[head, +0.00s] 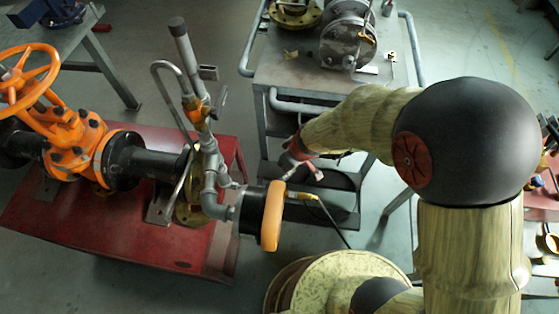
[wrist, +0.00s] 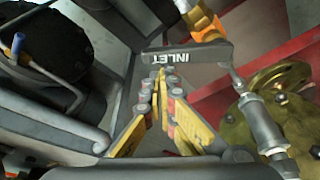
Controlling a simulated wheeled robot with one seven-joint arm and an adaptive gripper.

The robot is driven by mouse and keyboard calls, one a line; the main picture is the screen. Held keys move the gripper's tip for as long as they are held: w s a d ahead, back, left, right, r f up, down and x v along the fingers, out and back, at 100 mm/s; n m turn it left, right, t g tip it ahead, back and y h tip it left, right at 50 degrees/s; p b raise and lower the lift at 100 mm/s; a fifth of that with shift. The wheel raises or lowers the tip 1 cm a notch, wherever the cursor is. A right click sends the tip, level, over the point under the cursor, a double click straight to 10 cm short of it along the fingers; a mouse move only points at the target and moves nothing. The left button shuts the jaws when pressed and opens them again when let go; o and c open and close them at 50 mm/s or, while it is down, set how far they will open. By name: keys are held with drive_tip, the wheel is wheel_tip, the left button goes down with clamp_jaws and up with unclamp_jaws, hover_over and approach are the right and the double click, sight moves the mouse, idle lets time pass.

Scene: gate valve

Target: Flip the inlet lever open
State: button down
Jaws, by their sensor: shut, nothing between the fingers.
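The inlet lever (wrist: 187,56) is a grey bar marked INLET, its lettering upside down in the wrist view. It runs across the upper middle, next to an orange valve body (wrist: 206,27). In the head view, the orange valve body (head: 196,110) sits on the grey pipework. My gripper (wrist: 162,76) is shut and empty. In the head view, my arm reaches toward the pipework from the right, and the fingers are too small to read.
A large orange handwheel valve (head: 72,140) stands on the red bench (head: 120,235) at left. An orange-rimmed pipe end (head: 272,216) juts out toward my arm. A grey cart (head: 295,78) with metal fittings stands behind. Grey piping (wrist: 262,125) and a brass flange (wrist: 275,85) lie right of my fingers.

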sight(291, 175)
drive_tip(key=d+m+p, duration=0.1)
drive_tip(key=p, duration=0.1)
drive_tip(key=s+d+m+h+p, duration=0.1)
drive_tip(key=m+p, duration=0.1)
drive_tip(key=p, duration=0.1)
drive_tip(key=s+d+m+t+p, duration=0.1)
drive_tip(key=m+p, duration=0.1)
drive_tip(key=p, duration=0.1)
drive_tip(key=shift+s+r+h, duration=0.2)
drive_tip(key=shift+r+h, duration=0.1)
drive_tip(key=shift+r, duration=0.05)
drive_tip(key=shift+s+d+f+m+h+p, duration=0.15)
drive_tip(key=shift+s+d+f+m+p, duration=0.05)
drive_tip(key=shift+m+p, duration=0.35)
drive_tip(key=shift+s+d+f+m+h+p, duration=0.15)
drive_tip(key=shift+f+m+p, duration=0.05)
drive_tip(key=shift+m+p, duration=0.3)
drive_tip(key=shift+a, duration=0.2)
drive_tip(key=shift+s+a+p, duration=0.2)
drive_tip(key=shift+a+p, duration=0.25)
drive_tip(key=shift+a, duration=0.15)
